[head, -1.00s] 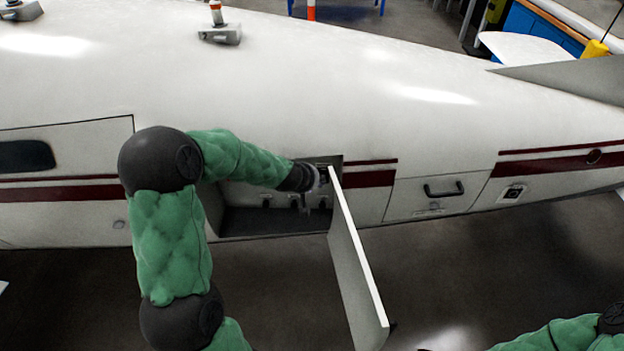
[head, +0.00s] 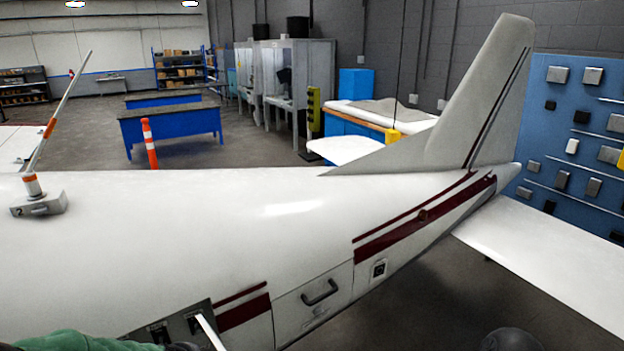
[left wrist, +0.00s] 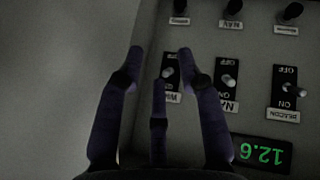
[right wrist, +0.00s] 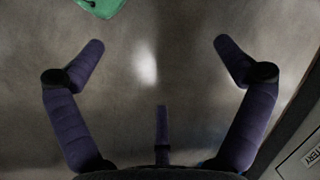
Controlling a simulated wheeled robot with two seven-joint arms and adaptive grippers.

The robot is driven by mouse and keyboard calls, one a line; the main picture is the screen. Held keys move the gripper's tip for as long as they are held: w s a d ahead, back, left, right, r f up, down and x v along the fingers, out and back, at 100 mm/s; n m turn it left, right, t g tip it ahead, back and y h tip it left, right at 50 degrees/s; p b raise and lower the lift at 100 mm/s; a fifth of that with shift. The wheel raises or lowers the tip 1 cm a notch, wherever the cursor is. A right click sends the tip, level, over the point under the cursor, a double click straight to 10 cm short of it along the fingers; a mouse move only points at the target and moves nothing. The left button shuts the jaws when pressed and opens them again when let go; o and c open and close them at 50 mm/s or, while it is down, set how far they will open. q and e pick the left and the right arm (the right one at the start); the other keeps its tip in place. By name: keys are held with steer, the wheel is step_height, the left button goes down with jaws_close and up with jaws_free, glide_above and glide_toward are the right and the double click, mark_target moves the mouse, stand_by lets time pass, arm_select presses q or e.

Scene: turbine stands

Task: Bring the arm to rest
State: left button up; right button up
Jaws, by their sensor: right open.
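My left gripper (left wrist: 160,52) is in front of the switch panel (left wrist: 205,70) in the left wrist view. Its fingers stand apart, with nothing visibly gripped between them. One fingertip is close to a toggle switch (left wrist: 168,73); contact cannot be told. More toggles, round knobs and a green display (left wrist: 262,153) reading 12.6 upside down are beside it. In the head view my left arm's green sleeve (head: 85,341) shows at the bottom left; its gripper is not clearly visible. My right gripper (right wrist: 158,44) is open and empty above the floor in the right wrist view.
The white aircraft fuselage (head: 240,225) fills the middle of the head view. The open compartment door's edge (head: 208,331) is close to my left arm. A hatch with a handle (head: 320,292) is to its right. Bare floor (right wrist: 150,110) lies below my right gripper.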

arm_select(q)
steer(key=s+d+f+m+g+h, duration=0.5)
steer(key=s+d+f+m+g, duration=0.2)
steer(key=s+d+f, duration=1.75)
step_height(320, 180, down, 21)
steer(key=b, duration=2.3)
steer(key=shift+w+a+f+m, duration=0.15)
steer(key=shift+a+m, duration=0.05)
steer(key=shift+m, duration=0.2)
